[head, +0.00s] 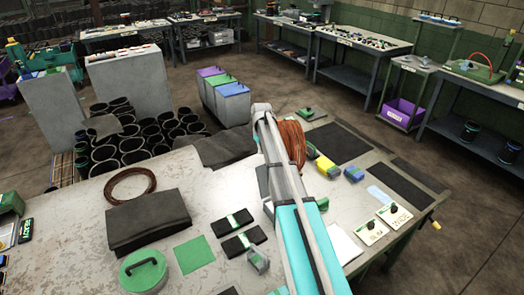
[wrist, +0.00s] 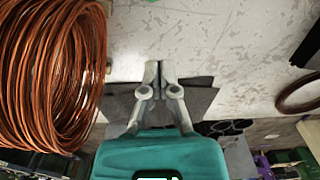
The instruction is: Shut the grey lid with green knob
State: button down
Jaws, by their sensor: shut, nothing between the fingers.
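I cannot clearly make out a grey lid with a green knob in either view. A small grey block with some green on it (head: 258,261) lies on the near table, but I cannot tell whether it is a lid. My gripper (wrist: 160,70) is shut and empty in the wrist view, its fingertips together above the pale tabletop and the edge of a dark cloth (wrist: 198,98). In the head view my arm hides the gripper.
A copper wire coil (head: 293,142) stands close to my gripper; it fills the left of the wrist view (wrist: 50,75). Bins with coloured lids (head: 222,95) stand behind.

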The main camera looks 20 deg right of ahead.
jog(key=shift+s+d+f+b, duration=0.2)
jog(key=shift+s+f+b, duration=0.6)
jog(key=shift+s+f, duration=0.1)
jog(key=shift+s+d+f+b, duration=0.15)
jog(key=shift+s+f+b, duration=0.6)
jog(key=shift+s+f, duration=0.15)
jog(key=shift+d, duration=0.1)
